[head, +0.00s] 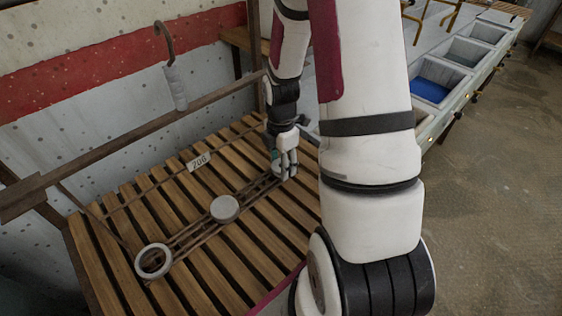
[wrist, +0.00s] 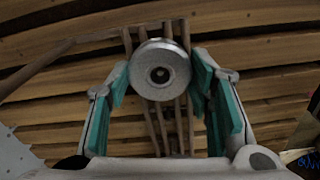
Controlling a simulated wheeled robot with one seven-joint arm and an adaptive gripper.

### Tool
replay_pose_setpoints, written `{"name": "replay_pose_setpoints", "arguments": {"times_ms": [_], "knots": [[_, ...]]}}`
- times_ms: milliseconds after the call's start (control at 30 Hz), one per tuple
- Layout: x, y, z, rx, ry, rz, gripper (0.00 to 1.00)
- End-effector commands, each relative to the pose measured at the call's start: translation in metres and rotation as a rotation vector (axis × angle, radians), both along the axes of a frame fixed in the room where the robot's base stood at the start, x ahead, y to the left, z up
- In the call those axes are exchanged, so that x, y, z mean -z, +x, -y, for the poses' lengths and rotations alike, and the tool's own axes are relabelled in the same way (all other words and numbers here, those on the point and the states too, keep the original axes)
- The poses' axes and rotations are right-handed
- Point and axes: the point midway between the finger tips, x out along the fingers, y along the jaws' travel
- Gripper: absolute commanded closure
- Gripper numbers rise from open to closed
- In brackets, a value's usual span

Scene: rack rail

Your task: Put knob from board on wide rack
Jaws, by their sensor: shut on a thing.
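A grey round knob (wrist: 160,72) with a dark centre hole sits between the teal-padded fingers of my gripper (wrist: 160,85) in the wrist view. My gripper is shut on it. In the head view my gripper (head: 286,170) points down at the far end of the brown rails (head: 190,237) on the slatted bench; the knob is hard to make out there. The rails show behind the knob in the wrist view, but I cannot tell whether it touches them. I cannot tell which parts are the board and the wide rack.
A grey disc (head: 225,208) sits midway along the rails and a grey ring (head: 153,261) at their near end. A "700" label (head: 198,161) stands behind. A hook (head: 170,65) hangs by the wall. Basins (head: 430,82) line a counter at the upper right. Bare slats lie around the rails.

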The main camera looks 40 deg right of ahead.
Motion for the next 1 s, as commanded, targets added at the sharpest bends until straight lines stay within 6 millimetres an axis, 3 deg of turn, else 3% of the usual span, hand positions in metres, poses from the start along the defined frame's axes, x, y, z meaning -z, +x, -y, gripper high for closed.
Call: {"name": "replay_pose_setpoints", "arguments": {"times_ms": [167, 200, 300, 667, 1000], "knots": [[0.0, 0.0, 0.0, 0.0, 0.0, 0.0, 0.85], [0.0, 0.0, 0.0, 0.0, 0.0, 0.0, 0.48], [0.0, 0.0, 0.0, 0.0, 0.0, 0.0, 0.29], [-0.003, 0.0, 0.0, 0.0, 0.0, 0.0, 0.29], [-0.052, 0.001, 0.001, 0.001, -0.002, 0.004, 0.29]]}}
